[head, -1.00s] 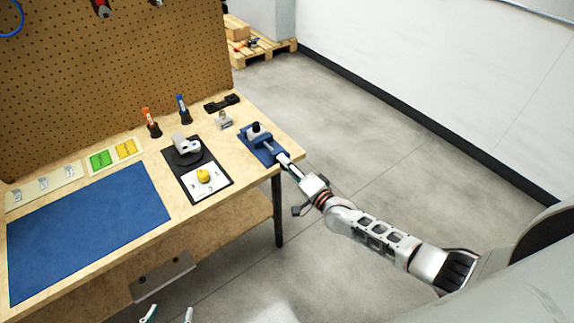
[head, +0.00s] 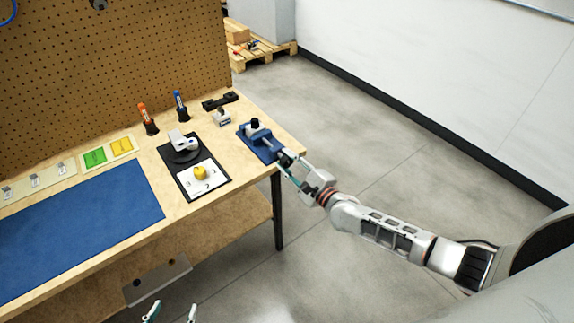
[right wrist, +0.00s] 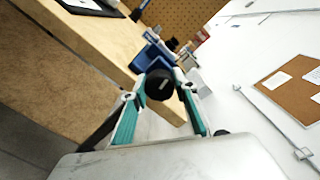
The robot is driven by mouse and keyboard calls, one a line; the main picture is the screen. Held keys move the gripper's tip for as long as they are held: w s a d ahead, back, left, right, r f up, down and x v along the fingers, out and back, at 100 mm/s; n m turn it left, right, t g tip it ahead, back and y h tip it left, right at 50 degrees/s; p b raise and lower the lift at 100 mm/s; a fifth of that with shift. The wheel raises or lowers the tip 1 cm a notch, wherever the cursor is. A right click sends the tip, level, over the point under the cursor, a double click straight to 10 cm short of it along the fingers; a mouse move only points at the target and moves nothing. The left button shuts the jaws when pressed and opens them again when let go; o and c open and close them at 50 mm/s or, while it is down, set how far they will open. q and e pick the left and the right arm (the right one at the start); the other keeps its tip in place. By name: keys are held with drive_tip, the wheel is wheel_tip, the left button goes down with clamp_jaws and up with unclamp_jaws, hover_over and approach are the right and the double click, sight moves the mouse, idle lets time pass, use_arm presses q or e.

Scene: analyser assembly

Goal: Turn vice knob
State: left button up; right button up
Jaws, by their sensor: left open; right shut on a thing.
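The blue vice (head: 262,143) sits at the right end of the wooden bench and holds a dark round part in its jaws. Its black round knob (right wrist: 160,85) faces the right wrist camera, with a light mark on its face. My right gripper (head: 284,163) is at the vice's front end, over the bench edge. In the right wrist view its teal fingers (right wrist: 158,98) are on both sides of the knob, shut on it. My left gripper (head: 172,312) shows only its fingertips at the bottom of the head view, apart and empty, away from the vice.
Pegboard rises behind. The floor right of the bench is clear.

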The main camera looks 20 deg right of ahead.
drive_tip(key=m+b, duration=0.2)
drive_tip(key=m, duration=0.2)
drive_tip(key=shift+w+d+r, duration=0.1)
drive_tip(key=shift+w, duration=0.05)
drive_tip(key=shift+m+b, duration=0.7)
use_arm(q)
drive_tip(key=f, duration=0.2)
drive_tip(key=s+f, duration=0.1)
drive_tip(key=f, duration=0.2)
drive_tip(key=shift+a+f, duration=0.1)
drive_tip(key=shift+f, duration=0.05)
use_arm(e)
drive_tip(key=shift+r+m, duration=0.1)
drive_tip(key=shift+m, duration=0.2)
drive_tip(key=o, duration=1)
use_arm(q)
drive_tip(key=shift+f, duration=0.1)
use_arm(e)
drive_tip(key=shift+o, duration=0.5)
use_arm(q)
drive_tip(key=shift+s+f+g, duration=0.1)
drive_tip(key=shift+s+g, duration=0.05)
drive_tip(key=shift+g, duration=0.15)
use_arm(e)
drive_tip(key=shift+f, duration=0.2)
drive_tip(key=v, duration=1.2)
